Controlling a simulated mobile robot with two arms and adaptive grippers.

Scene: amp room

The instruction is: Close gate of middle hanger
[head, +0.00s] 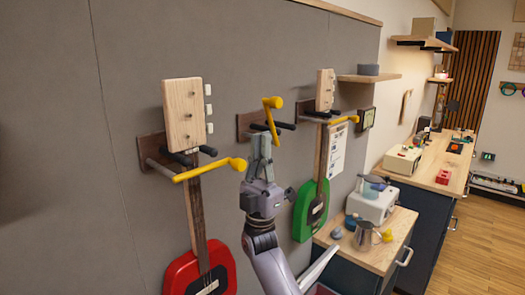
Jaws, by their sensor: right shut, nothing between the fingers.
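The middle hanger (246,124) is a wooden block on the grey wall panel with dark prongs and no guitar on it. Its yellow gate (270,115) stands raised, nearly upright, with the thick end at the top. My right gripper (261,140) is shut and empty, pointing up, just below and in front of this hanger. Its fingertips overlap the hanger's lower part in view; I cannot tell whether they touch it. My left gripper is not in view.
A red guitar (196,262) hangs on the left hanger and a green guitar (309,209) on the right one. The left gate (208,170) and right gate (342,120) lie across.

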